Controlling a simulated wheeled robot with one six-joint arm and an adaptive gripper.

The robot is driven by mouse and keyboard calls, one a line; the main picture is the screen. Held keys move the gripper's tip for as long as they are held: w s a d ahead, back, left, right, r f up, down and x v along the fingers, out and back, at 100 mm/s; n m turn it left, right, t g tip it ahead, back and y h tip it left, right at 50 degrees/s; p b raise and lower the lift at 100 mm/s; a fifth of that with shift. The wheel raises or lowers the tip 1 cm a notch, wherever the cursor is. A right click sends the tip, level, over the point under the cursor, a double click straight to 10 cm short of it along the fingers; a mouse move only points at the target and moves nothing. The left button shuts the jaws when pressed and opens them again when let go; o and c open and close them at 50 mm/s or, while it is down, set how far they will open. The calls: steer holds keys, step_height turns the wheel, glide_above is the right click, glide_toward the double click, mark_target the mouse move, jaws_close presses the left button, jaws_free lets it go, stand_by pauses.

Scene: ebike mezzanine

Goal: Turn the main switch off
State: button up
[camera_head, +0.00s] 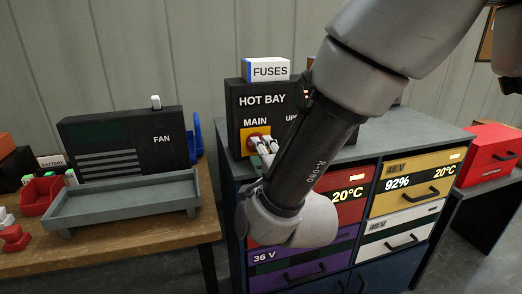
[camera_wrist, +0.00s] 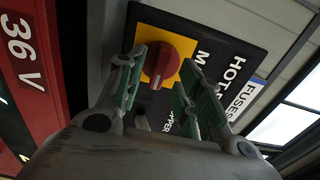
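The main switch is a red rotary knob (camera_wrist: 166,62) on a yellow plate (camera_wrist: 145,38), on the black HOT BAY panel (camera_wrist: 222,48). In the wrist view its ridge, with a pale mark, points down the picture. In the head view the yellow plate (camera_head: 247,143) shows under the word MAIN, and fingers partly cover the knob. My gripper (camera_wrist: 163,60) is open, with one green-padded finger on each side of the knob. It also shows in the head view (camera_head: 264,144). I cannot tell whether the fingers touch the knob.
The panel stands on a cabinet (camera_head: 390,131) with red, yellow, white and purple drawers. A FUSES box (camera_head: 266,69) sits on top of the panel. A FAN unit (camera_head: 125,135) and grey tray (camera_head: 120,204) are on the wooden bench at left. My arm hides the panel's right side.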

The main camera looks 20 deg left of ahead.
steer(key=shift+x, duration=0.75)
jaws_close()
